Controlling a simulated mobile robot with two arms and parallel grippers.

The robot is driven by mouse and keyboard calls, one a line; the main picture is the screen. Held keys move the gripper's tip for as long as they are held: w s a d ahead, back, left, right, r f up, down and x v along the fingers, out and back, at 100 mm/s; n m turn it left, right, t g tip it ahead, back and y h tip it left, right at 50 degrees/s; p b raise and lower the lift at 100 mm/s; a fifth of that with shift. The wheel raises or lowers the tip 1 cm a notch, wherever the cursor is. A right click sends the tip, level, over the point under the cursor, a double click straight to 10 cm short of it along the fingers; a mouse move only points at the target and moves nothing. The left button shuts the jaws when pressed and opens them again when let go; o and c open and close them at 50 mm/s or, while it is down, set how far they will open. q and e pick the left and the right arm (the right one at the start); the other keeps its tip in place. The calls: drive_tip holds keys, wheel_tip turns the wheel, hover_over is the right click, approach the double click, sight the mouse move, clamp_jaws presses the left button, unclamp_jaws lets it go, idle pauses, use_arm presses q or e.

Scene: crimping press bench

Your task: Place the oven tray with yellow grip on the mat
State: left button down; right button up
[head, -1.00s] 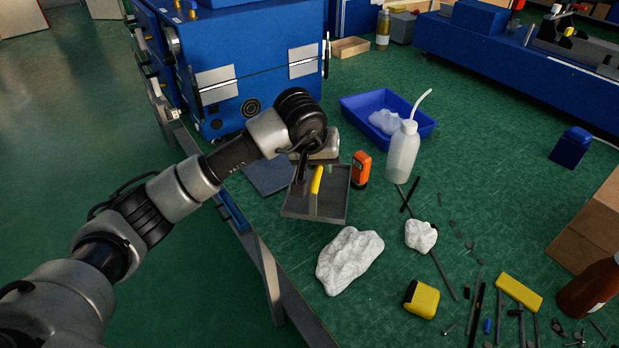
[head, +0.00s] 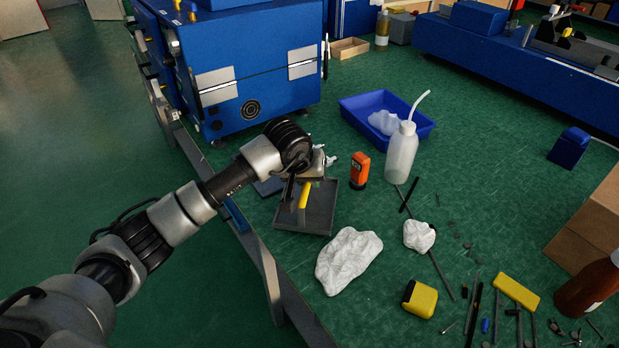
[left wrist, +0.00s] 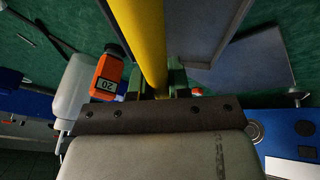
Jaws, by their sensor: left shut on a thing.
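The oven tray (head: 319,218) is a shallow grey square pan with a yellow grip (head: 304,196). My left gripper (head: 305,182) is shut on the yellow grip. In the left wrist view the yellow grip (left wrist: 150,40) runs up from between the fingers, with part of the tray (left wrist: 200,22) to its right. I cannot tell whether the tray touches the bench. The flat blue-grey mat (head: 268,184) lies behind and left of the tray, largely hidden by my arm. In the left wrist view the mat (left wrist: 255,68) lies beyond the tray's edge, apparently empty.
An orange device (head: 360,170) stands right of the tray, near a white squeeze bottle (head: 402,152) and a blue bin (head: 427,128). A crumpled white cloth (head: 347,260) lies in front. A blue oven-like machine (head: 245,80) stands behind. The bench edge (head: 262,250) is close on the left.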

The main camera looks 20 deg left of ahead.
use_arm(q)
drive_tip(key=shift+f+b, duration=0.4)
drive_tip(key=shift+f, duration=0.05)
drive_tip(key=c, duration=1.1)
unclamp_jaws()
drive_tip(key=shift+r+p, duration=0.45)
drive_tip(key=shift+p, duration=0.1)
drive_tip(key=shift+r+p, duration=0.45)
drive_tip(key=shift+r, duration=0.05)
drive_tip(key=shift+b+v, duration=0.5)
drive_tip(key=shift+v, duration=5.2)
drive_tip(key=shift+s+f, duration=0.1)
drive_tip(key=shift+s, duration=0.05)
